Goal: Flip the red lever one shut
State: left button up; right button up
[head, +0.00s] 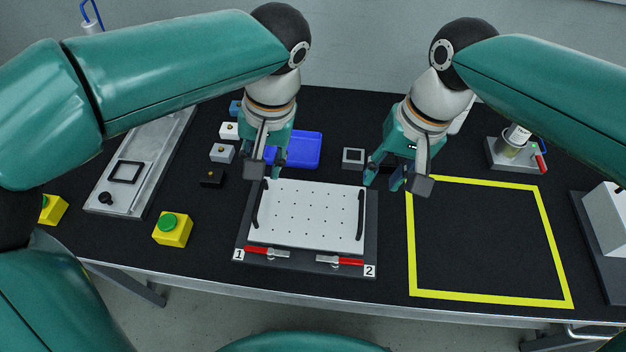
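Red lever one (258,250) is at the front left of the dark fixture base (305,266), beside the label 1 (238,255). Its red handle lies along the front edge of a white perforated plate (306,215), pointing left. A second red lever (350,262) lies by the label 2, pointing right. My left gripper (267,172) hangs above the plate's back left corner, apart from lever one; its fingers look parted and empty. My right gripper (396,184) is open and empty, behind and right of the plate.
Black handles stand at the plate's left and right sides. A yellow box with a green button (172,230) is left of the fixture. A blue tray (305,150) and small blocks lie behind. The yellow-outlined area (490,297) on the right is empty.

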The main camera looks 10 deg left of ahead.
aim_at(271, 253)
jog(key=k, duration=1)
